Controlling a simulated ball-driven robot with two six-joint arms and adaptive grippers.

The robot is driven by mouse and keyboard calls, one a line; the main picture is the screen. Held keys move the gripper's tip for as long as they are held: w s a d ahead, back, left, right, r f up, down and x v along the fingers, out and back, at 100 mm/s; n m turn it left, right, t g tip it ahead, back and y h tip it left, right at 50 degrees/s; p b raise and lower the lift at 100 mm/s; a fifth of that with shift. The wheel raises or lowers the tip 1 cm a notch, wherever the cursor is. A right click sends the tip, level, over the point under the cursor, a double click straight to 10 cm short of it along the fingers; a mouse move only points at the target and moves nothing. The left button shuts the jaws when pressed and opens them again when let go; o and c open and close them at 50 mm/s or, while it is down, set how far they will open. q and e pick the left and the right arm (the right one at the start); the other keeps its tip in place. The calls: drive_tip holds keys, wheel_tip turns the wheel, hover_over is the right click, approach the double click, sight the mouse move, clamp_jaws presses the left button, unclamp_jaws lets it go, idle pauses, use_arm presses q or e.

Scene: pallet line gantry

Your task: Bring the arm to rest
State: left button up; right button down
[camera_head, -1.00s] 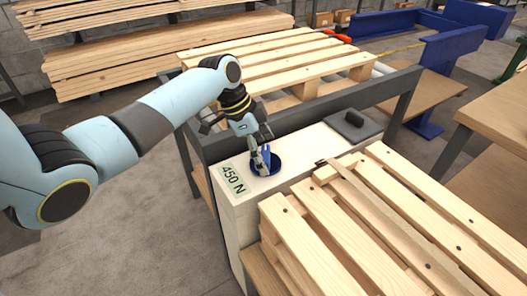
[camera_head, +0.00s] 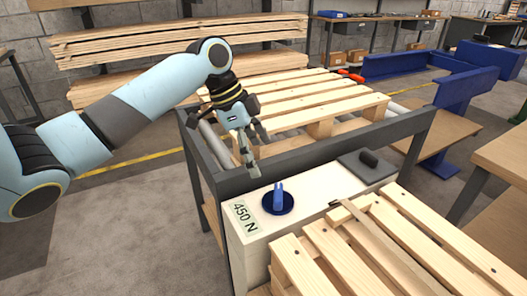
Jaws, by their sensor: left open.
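My left arm comes in from the left. Its gripper (camera_head: 252,154) is open and empty, above and a little behind the cream box (camera_head: 315,222). A blue round piece with an upright handle (camera_head: 278,203) sits on the box top, next to a label reading "450 N" (camera_head: 244,216). The gripper is apart from the blue piece. My right gripper is not in view.
A dark frame (camera_head: 300,160) with a pallet (camera_head: 300,97) on rollers stands behind the box. A grey plate with a black knob (camera_head: 367,167) lies on the box's right end. Another pallet (camera_head: 345,262) is in front. Floor at left (camera_head: 130,240) is clear.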

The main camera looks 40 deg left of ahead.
use_arm(q)
drive_tip(key=s+d+f+n+y, duration=0.25)
drive_tip(key=s+d+f, duration=0.3)
drive_tip(key=s, duration=0.45)
drive_tip(key=s+d+r+n+y, duration=0.25)
drive_tip(key=s+n, duration=0.45)
drive_tip(key=s, duration=0.7)
wheel_tip(320, 180, down, 23)
drive_tip(key=s+a, duration=0.1)
drive_tip(key=a, duration=0.2)
drive_tip(key=s+a+f+n+g, duration=0.1)
drive_tip(key=s+f, duration=1.7)
drive_tip(key=s, duration=0.1)
drive_tip(key=shift+s+g+h, duration=0.25)
drive_tip(key=shift+g+h, duration=0.05)
drive_tip(key=shift+g, duration=0.1)
